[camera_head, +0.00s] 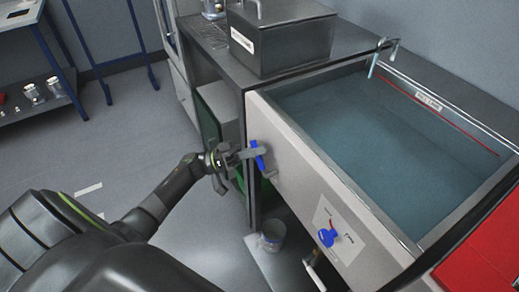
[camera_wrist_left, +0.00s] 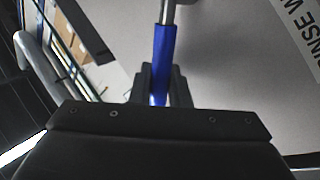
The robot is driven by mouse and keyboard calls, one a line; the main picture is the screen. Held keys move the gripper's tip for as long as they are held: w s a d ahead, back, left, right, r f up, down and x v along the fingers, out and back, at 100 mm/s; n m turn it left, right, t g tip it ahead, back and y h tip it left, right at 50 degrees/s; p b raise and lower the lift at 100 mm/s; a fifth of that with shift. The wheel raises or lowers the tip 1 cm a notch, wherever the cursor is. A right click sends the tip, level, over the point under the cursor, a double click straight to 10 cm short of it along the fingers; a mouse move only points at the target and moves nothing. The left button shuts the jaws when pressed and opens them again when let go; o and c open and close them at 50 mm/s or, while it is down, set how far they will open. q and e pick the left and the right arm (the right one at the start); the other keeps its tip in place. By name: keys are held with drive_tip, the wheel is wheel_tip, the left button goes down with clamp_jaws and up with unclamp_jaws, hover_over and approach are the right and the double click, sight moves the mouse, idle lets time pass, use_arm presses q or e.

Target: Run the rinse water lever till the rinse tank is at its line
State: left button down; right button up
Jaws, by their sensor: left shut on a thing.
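The blue rinse water lever (camera_head: 257,157) is on the pale front panel of the rinse tank (camera_head: 290,160). My left gripper (camera_head: 252,154) is shut on this lever; in the left wrist view the blue lever (camera_wrist_left: 163,62) stands between the fingers. Blue-grey water (camera_head: 385,125) fills much of the tank. A red line (camera_head: 445,116) runs along the far inner wall, with a small label above it. The water surface looks slightly below that line. A spout (camera_head: 390,48) at the back corner has a pale blue stream under it. My right gripper is not in view.
A grey metal box (camera_head: 282,38) stands on the counter left of the tank. A bucket (camera_head: 272,235) is on the floor below. A red surface (camera_head: 485,255) is at the right.

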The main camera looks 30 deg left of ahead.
use_arm(q)
drive_tip(key=n+t, duration=0.1)
drive_tip(key=f+n, duration=0.1)
drive_tip(key=a+n+t, duration=0.1)
drive_tip(key=n, duration=0.1)
drive_tip(key=shift+w+f+t, duration=0.3)
drive_tip(key=shift+w, duration=0.05)
drive_tip(key=shift+w+a+f+n+t+y, duration=0.15)
drive_tip(key=shift+f+n+t+y, duration=0.8)
drive_tip(key=shift+n, duration=1)
drive_tip(key=shift+w+a+f+n+t+y, duration=0.1)
drive_tip(key=shift+a+f+n+t+y, duration=0.35)
drive_tip(key=shift+n+t, duration=1.15)
drive_tip(key=shift+w+a+f+n+t+y, duration=0.1)
drive_tip(key=shift+f+n+t+y, duration=0.75)
drive_tip(key=shift+n, duration=1.4)
drive_tip(key=shift+n+y, duration=0.25)
drive_tip(key=shift+n, duration=0.05)
drive_tip(key=shift+s, duration=0.1)
drive_tip(key=c, duration=1.7)
unclamp_jaws()
